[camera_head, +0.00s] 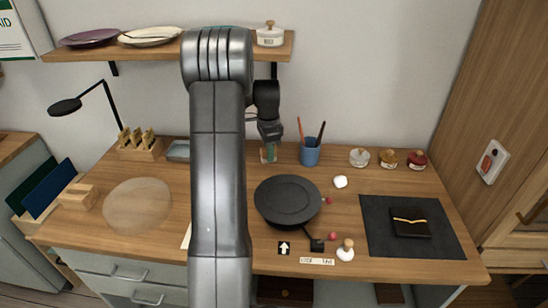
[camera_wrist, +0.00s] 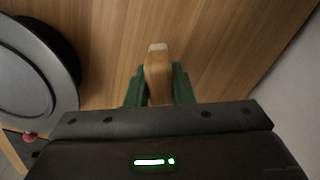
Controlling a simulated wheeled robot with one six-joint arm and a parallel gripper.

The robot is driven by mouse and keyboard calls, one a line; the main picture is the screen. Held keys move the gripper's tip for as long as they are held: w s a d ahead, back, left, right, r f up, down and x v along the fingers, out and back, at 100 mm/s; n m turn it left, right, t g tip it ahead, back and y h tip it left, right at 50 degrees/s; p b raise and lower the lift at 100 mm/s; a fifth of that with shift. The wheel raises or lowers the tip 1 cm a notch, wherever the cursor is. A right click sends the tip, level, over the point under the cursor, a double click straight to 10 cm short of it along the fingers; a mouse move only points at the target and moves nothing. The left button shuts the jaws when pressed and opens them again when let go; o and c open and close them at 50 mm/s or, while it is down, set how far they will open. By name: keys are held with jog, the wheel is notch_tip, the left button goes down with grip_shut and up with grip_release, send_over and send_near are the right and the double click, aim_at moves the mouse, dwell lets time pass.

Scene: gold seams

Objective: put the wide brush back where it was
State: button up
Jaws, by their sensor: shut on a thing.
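My gripper (camera_head: 268,153) is over the back of the wooden worktop, just left of the blue cup (camera_head: 310,153). In the wrist view its green fingers (camera_wrist: 158,88) are shut on a light wooden piece with a pale end, which looks like the wide brush (camera_wrist: 158,72). The dark gripper body hides the rest of it, so its bristles cannot be made out. The blue cup stands upright with a red-handled tool (camera_head: 300,130) and a dark-handled tool (camera_head: 321,132) in it. I cannot tell whether the held piece touches the worktop.
A dark mat (camera_head: 377,240) with a black gold-seamed piece (camera_head: 409,223) is at the right. Small lidded jars (camera_head: 388,159) stand at the back right. A wooden slotted holder (camera_head: 140,148) is at the back left.

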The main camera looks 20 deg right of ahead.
jog(key=shift+d, duration=0.55)
jog(key=shift+s+d+f+p, duration=0.1)
jog(key=shift+d+f+p, duration=0.1)
jog(key=shift+f, duration=0.75)
jog(key=shift+s+d+f+p, duration=0.1)
jog(key=shift+f+p, duration=0.1)
jog(key=shift+f, duration=0.7)
jog(key=o, duration=0.9)
notch_tip(320, 180, up, 8)
jog(key=shift+f+b, duration=0.15)
jog(key=shift+b, duration=0.15)
